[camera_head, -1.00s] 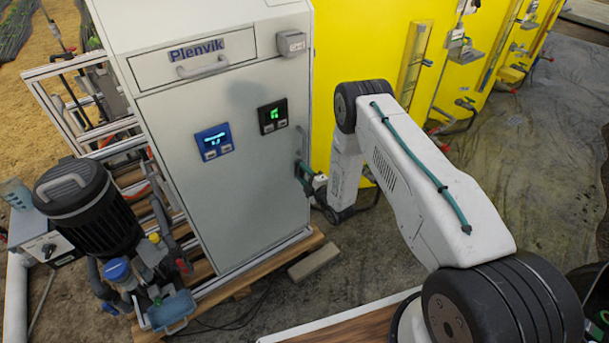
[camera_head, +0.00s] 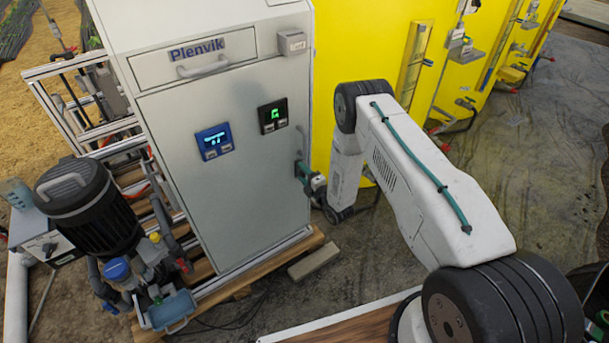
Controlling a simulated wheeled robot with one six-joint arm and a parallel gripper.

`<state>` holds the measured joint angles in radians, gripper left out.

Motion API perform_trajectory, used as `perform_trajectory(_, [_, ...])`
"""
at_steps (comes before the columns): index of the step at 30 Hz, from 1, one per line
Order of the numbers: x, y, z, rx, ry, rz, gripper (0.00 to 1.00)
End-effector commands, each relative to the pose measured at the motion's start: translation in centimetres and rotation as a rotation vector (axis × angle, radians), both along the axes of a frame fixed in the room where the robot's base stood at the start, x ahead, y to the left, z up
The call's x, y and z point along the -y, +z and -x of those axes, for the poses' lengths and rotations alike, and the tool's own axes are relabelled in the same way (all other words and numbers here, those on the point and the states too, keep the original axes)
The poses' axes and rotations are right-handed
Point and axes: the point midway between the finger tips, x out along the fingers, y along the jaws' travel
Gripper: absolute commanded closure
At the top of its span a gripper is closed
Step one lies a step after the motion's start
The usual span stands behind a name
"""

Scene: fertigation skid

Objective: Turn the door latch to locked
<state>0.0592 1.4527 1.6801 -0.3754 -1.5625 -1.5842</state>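The grey cabinet door (camera_head: 235,190) fills the left-centre of the head view and looks closed. A latch (camera_head: 299,168) sits at the door's right edge, about mid-height; it is small and partly covered, so its turned position cannot be read. My gripper (camera_head: 305,177) is at the latch, at the end of my white arm coming from the right. It appears to touch or nearly touch the latch. Its fingers are too small and overlapped to tell whether they are open or shut.
The cabinet stands on a wooden pallet (camera_head: 255,276). Two displays, blue (camera_head: 214,142) and green-lit (camera_head: 273,116), are on the door. A black pump motor (camera_head: 85,200) stands left. A loose block (camera_head: 314,262) lies on the floor.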

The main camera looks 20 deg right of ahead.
Motion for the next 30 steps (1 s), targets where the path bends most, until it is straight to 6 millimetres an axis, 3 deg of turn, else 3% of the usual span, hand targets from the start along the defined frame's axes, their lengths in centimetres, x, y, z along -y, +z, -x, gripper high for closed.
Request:
perform_trajectory(11, [0.2, 0.0, 0.3, -0.002, -0.003, -0.002, 0.31])
perform_trajectory(24, [2.2, -0.1, 6.4, -0.002, -0.001, 0.000, 0.31])
perform_trajectory(30, [2.5, 0.0, 7.4, -0.001, -0.002, -0.001, 0.31])
